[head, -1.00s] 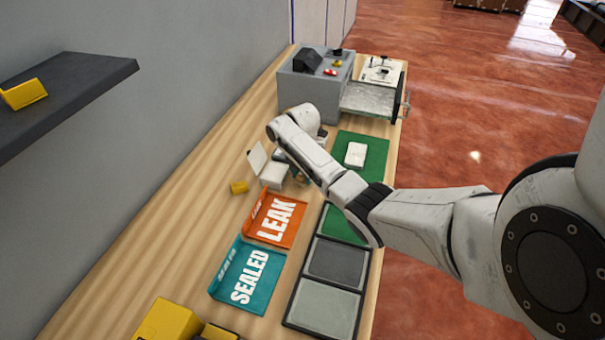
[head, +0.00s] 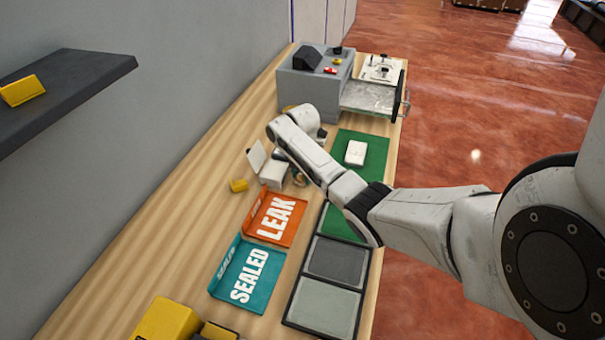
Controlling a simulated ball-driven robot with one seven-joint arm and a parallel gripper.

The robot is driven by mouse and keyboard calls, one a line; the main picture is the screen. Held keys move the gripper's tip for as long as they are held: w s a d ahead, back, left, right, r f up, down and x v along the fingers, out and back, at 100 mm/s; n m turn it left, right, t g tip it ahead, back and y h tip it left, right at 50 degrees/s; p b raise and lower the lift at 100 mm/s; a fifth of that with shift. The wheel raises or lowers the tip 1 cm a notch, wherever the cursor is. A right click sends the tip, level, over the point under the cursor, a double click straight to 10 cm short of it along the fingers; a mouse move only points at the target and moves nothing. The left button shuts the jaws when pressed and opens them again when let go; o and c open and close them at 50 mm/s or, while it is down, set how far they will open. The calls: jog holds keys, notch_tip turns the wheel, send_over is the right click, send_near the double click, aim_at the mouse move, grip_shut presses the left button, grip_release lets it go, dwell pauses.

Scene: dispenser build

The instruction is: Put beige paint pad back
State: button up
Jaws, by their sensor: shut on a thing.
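A pale beige-white box with a raised lid (head: 273,173), which looks like the beige paint pad, sits on the bench left of my arm's end. My gripper (head: 291,179) is at its right side, mostly hidden behind my wrist. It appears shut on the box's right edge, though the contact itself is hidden. A white block (head: 356,153) lies on the green mat (head: 375,164) to the right of my arm.
An orange LEAK tray (head: 275,218) and teal SEALED tray (head: 247,278) lie in front. Right of them are grey panels (head: 323,306). A grey machine (head: 305,92) stands behind. Bare wood lies along the wall.

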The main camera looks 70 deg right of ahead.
jog(key=shift+f, duration=0.15)
jog(key=o, duration=1)
jog(key=shift+o, duration=0.4)
jog(key=o, duration=0.4)
